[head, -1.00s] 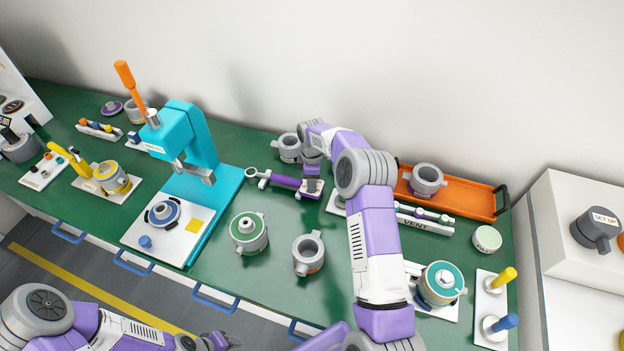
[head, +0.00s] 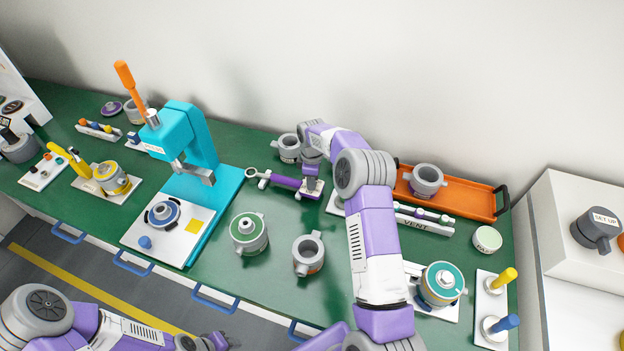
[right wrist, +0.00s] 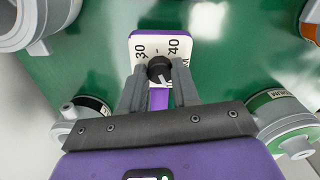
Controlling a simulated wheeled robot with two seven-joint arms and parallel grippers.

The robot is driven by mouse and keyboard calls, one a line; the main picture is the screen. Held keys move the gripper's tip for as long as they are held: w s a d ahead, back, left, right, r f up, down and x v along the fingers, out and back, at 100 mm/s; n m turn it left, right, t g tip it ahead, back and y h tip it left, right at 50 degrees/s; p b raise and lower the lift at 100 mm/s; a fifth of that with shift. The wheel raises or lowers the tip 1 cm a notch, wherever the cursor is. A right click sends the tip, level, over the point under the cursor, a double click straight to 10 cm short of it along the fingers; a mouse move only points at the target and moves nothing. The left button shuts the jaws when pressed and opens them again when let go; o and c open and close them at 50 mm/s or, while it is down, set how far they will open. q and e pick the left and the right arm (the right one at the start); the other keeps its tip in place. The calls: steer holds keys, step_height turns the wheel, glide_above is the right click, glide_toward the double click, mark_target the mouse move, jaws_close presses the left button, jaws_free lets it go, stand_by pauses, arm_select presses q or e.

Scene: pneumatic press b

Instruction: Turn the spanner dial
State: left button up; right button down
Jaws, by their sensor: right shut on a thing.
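The spanner (head: 284,181) lies on the green bench, with a purple handle and a grey ring end at the left. Its white scale plate at the right end is partly covered by my right gripper (head: 311,188) in the head view. In the right wrist view, the white plate (right wrist: 143,43) reads 30 and 40, and the black dial knob (right wrist: 158,69) sits between the fingertips. My right gripper (right wrist: 159,85) is shut on this knob from above. My left gripper (head: 216,341) is low at the bottom edge, away from the bench; its jaws are unclear.
A grey cup (head: 288,148) stands close behind the spanner. A green-topped pot (head: 248,232) and an open grey pot (head: 308,254) stand in front. The turquoise press (head: 204,140) is at the left, and an orange tray (head: 470,200) at the right.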

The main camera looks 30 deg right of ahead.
steer(key=m, duration=0.7)
steer(key=shift+m, duration=0.4)
steer(key=m, duration=0.6)
steer(key=shift+m, duration=0.3)
steer(key=c, duration=0.8)
jaws_free()
steer(key=shift+r, duration=0.15)
step_height(320, 180, up, 7)
steer(key=shift+r+p, duration=0.2)
steer(key=shift+p, duration=0.2)
